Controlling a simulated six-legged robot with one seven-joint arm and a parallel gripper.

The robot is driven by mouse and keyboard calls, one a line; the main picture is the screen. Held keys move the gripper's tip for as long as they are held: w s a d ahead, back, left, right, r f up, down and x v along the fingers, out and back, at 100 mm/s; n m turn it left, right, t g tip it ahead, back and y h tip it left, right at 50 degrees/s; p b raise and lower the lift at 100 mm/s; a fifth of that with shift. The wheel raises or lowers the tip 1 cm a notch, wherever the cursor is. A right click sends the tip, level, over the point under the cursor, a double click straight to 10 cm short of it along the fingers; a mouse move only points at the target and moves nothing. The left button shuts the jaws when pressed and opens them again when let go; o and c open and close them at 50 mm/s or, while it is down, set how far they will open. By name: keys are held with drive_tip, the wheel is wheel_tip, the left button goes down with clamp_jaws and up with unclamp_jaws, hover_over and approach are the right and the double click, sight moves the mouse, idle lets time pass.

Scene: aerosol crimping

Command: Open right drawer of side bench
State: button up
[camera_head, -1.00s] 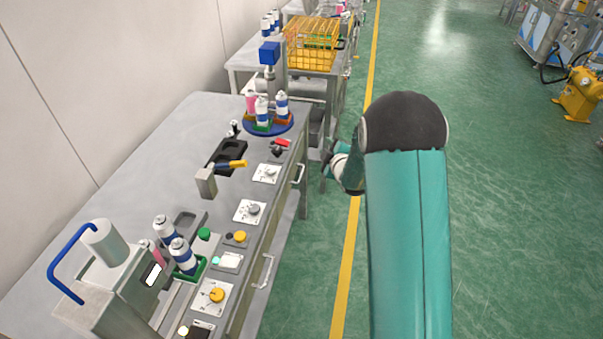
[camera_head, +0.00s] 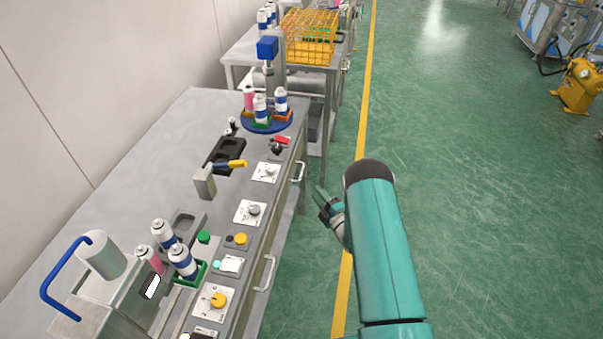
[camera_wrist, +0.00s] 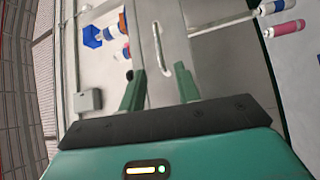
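The side bench (camera_head: 155,140) runs along the left in the head view. Its front has a far drawer handle (camera_head: 301,172) and a nearer drawer handle (camera_head: 265,272). Both drawer fronts look shut. My gripper (camera_head: 321,198) is beside the bench front, a little to the right of the far handle and apart from it. In the wrist view my gripper (camera_wrist: 159,78) is open, with its two green fingers spread. A pale bar handle (camera_wrist: 161,48) stands ahead between the fingers, on a grey drawer front. Nothing is held.
The bench top carries a round blue turntable (camera_head: 267,122) with bottles, a blue-handled press (camera_head: 82,275) and several control knobs. Another bench with a yellow basket (camera_head: 311,38) stands beyond. The green floor (camera_head: 470,170) to the right is clear. A yellow machine (camera_head: 580,85) stands far right.

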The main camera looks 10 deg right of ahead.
sight(302, 172)
drive_tip(key=x, duration=1.1)
drive_tip(key=shift+w+a+r, duration=0.1)
drive_tip(key=shift+w+r, duration=0.05)
drive_tip(key=shift+w, duration=0.2)
drive_tip(key=shift+c, duration=0.2)
clamp_jaws()
